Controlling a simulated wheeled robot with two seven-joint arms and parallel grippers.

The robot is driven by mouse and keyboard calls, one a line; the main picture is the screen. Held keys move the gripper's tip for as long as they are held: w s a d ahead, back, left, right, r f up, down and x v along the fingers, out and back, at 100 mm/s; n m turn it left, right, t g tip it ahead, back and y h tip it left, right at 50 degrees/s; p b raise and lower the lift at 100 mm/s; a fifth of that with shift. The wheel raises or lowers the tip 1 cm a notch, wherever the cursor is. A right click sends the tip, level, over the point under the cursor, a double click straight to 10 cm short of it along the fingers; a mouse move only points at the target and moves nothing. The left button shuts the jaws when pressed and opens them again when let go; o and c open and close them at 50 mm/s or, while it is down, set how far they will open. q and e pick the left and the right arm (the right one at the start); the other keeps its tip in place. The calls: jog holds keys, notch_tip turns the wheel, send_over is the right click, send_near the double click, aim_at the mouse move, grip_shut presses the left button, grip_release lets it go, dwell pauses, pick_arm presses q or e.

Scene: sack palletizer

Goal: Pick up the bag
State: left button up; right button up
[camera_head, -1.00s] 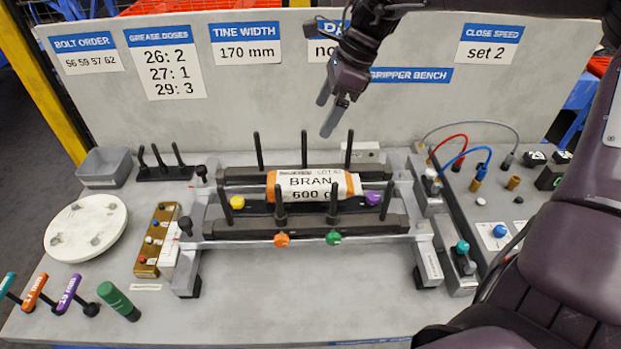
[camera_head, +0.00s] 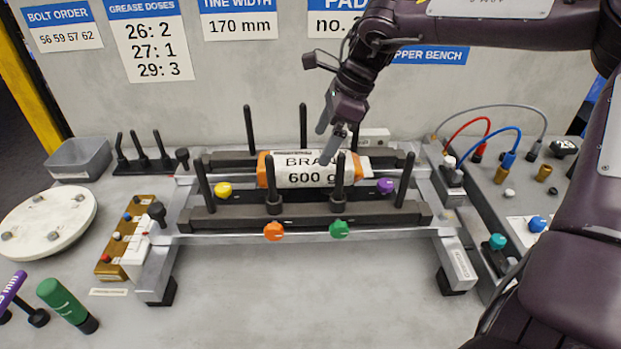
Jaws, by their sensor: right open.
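The bag (camera_head: 294,176) is a white packet with orange ends, printed "BRAN 600 g". It lies crosswise in the metal rack (camera_head: 200,232), between the two dark bars with upright black tines. My right gripper (camera_head: 326,142) comes down from the upper right, its fingers parted and empty. In the picture its fingertips overlap the right half of the bag's label; they seem just above or behind the bag, and I cannot tell whether they touch it. The front tines hide small parts of the bag. My left gripper is not in view.
Coloured knobs, such as the orange knob (camera_head: 274,231) and green knob (camera_head: 338,229), line the rack's front. A grey bin (camera_head: 78,158), a white disc (camera_head: 46,222) and a green-handled tool (camera_head: 66,303) are at left. Cables and fittings are at right. The bench front is clear.

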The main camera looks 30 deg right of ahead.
aim_at(314, 158)
jog(key=p+x, duration=0.2)
jog(key=x, duration=0.4)
jog(key=shift+w+a, duration=0.1)
jog(key=shift+a, duration=0.05)
jog(key=shift+w+a+f, duration=0.2)
jog(key=shift+f, duration=0.3)
jog(key=shift+c, duration=0.3)
jog(key=c, duration=1.4)
jog(key=shift+r, duration=0.15)
jog(key=shift+c, duration=1)
